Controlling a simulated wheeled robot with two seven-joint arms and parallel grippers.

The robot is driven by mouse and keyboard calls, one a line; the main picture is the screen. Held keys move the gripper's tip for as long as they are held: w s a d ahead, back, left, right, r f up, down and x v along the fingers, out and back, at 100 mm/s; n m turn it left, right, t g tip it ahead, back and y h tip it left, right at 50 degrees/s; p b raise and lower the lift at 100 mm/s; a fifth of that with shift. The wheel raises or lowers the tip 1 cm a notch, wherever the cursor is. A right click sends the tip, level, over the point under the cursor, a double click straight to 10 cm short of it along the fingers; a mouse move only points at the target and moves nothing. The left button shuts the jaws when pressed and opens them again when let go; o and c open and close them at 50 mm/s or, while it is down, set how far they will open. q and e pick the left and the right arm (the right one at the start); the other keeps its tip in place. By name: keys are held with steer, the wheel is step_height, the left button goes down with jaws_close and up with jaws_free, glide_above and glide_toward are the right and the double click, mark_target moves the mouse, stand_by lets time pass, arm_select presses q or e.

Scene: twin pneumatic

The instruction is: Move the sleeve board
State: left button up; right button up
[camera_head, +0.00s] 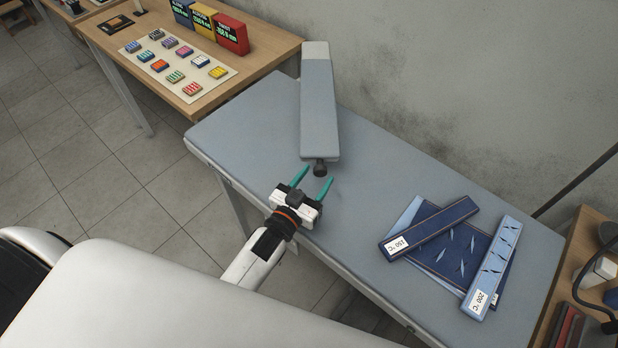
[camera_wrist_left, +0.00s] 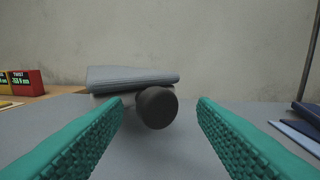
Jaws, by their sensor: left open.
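The sleeve board (camera_head: 319,108) is a long grey padded board with a pale far end. It lies on the grey padded table (camera_head: 245,125), pointing away toward the wall. A dark round knob (camera_head: 320,168) sticks out of its near end. My left gripper (camera_head: 318,176) is open, its two teal fingers pointing at the knob. In the left wrist view the knob (camera_wrist_left: 157,107) sits ahead between the fingers, left of centre, with the grey board (camera_wrist_left: 130,77) behind it. The fingers do not appear to touch it. My right gripper is not in view.
Folded dark blue cloths (camera_head: 435,225) and a light blue piece (camera_head: 492,268) with temperature labels lie at the table's right. A wooden table (camera_head: 265,50) at the back left holds coloured blocks and display boxes. The wall stands close behind.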

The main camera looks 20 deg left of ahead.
arm_select(q)
steer(key=shift+s+f, duration=0.25)
steer(key=shift+s, duration=0.2)
steer(key=s+a+b, duration=0.3)
steer(key=s, duration=0.8)
steer(key=shift+s+a+r, duration=0.15)
steer(key=shift+s+r, duration=0.05)
steer(key=shift+r, duration=0.05)
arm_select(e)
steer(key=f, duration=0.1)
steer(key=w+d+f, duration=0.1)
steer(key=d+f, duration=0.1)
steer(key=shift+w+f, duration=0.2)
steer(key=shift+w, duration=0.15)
arm_select(q)
steer(key=shift+c, duration=0.3)
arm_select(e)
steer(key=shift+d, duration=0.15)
